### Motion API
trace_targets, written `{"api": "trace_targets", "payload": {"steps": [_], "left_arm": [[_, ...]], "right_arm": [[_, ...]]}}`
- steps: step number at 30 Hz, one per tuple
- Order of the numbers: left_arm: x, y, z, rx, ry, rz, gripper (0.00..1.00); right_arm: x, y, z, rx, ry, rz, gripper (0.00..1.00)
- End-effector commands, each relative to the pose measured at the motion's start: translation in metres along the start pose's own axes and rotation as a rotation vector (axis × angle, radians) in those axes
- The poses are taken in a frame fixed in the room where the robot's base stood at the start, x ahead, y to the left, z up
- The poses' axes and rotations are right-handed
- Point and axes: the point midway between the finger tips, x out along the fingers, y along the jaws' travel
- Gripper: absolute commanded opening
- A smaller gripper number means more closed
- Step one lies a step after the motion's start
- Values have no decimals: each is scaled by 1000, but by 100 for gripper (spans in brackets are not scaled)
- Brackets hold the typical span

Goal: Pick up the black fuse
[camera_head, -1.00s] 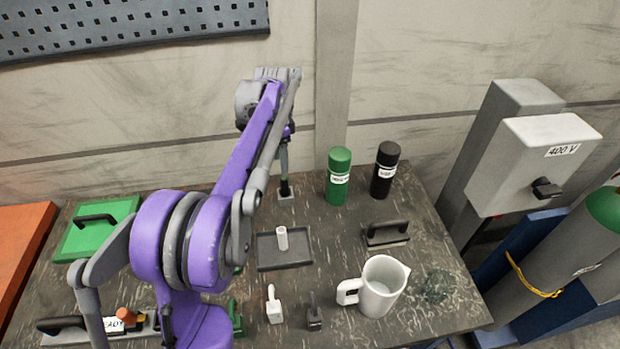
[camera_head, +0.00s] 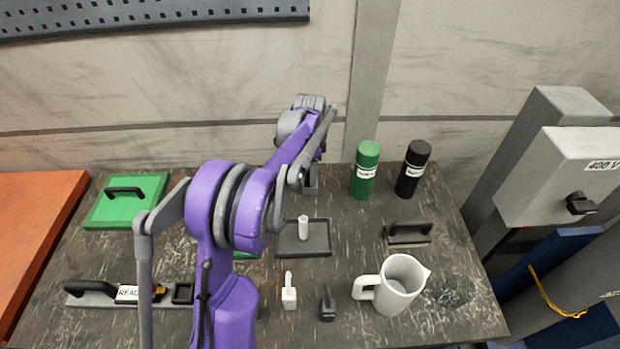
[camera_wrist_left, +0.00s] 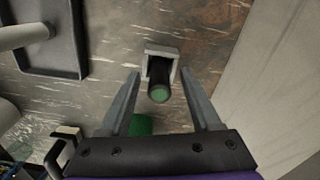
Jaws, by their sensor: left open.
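A dark cylinder with a green end (camera_wrist_left: 159,88), which seems to be the black fuse, stands in a square grey holder (camera_wrist_left: 163,53) in the left wrist view. My left gripper (camera_wrist_left: 162,78) is open, with one finger on each side of the cylinder; I cannot tell whether they touch it. In the head view my left gripper (camera_head: 310,178) is low over the back of the table and largely hides the cylinder. A small black handled piece (camera_head: 327,304) stands near the front beside a white one (camera_head: 289,293). My right gripper is not in view.
A green bottle (camera_head: 364,175) and a black bottle (camera_head: 411,173) stand right of the gripper. A dark tray (camera_head: 318,247) holds a white cylinder (camera_head: 303,227). A white jug (camera_head: 398,287) and a black-handled block (camera_head: 408,236) are further right.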

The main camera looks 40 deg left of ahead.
Motion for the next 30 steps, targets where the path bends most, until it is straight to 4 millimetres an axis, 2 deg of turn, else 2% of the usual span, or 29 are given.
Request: {"api": "trace_targets", "payload": {"steps": [8, 19, 30], "left_arm": [[4, 0, 0, 0, 0, 0, 64], [4, 0, 0, 0, 0, 0, 0], [3, 0, 0, 0, 0, 0, 0]], "right_arm": [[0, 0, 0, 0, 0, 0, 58], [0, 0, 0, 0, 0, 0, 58], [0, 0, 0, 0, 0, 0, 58]]}}
